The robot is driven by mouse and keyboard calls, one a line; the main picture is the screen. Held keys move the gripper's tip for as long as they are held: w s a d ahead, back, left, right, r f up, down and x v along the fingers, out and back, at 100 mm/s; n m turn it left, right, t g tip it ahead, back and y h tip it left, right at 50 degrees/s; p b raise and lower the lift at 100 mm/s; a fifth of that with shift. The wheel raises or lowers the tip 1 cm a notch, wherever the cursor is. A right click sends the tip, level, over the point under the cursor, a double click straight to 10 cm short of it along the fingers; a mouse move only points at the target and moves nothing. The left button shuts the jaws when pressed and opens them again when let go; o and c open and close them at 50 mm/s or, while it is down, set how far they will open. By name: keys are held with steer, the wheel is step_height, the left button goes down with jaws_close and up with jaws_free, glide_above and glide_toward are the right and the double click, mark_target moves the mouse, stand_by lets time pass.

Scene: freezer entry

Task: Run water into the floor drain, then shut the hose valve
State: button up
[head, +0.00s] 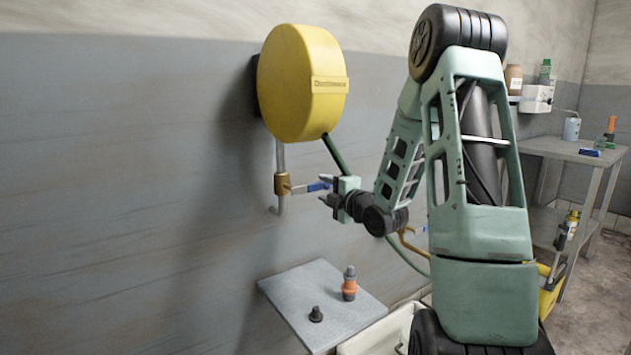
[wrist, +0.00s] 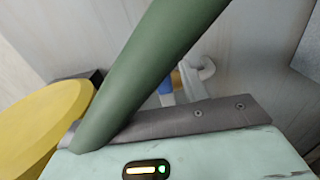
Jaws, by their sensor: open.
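A yellow hose reel (head: 294,85) hangs on the wall. Below it is a brass valve (head: 282,184) on a grey pipe, with a blue lever (head: 318,186) pointing right. My gripper (head: 327,193) is open at the lever's outer end; I cannot tell whether it touches. The lever also shows, partly hidden, in the wrist view (wrist: 165,90), beyond a grey finger. The green hose (head: 333,153) runs from the reel down toward my gripper and crosses close before the wrist camera (wrist: 150,70). The floor drain is not identifiable in either view.
A grey wall shelf (head: 290,303) below holds an orange-and-grey nozzle (head: 349,285) and a black fitting (head: 315,314). A pale basin (head: 375,335) is partly visible beneath. A metal table (head: 560,148) with bottles stands at right. Floor shows at the lower right.

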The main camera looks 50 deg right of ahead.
mark_target(321, 187)
steer(key=shift+x, duration=2.6)
jaws_close()
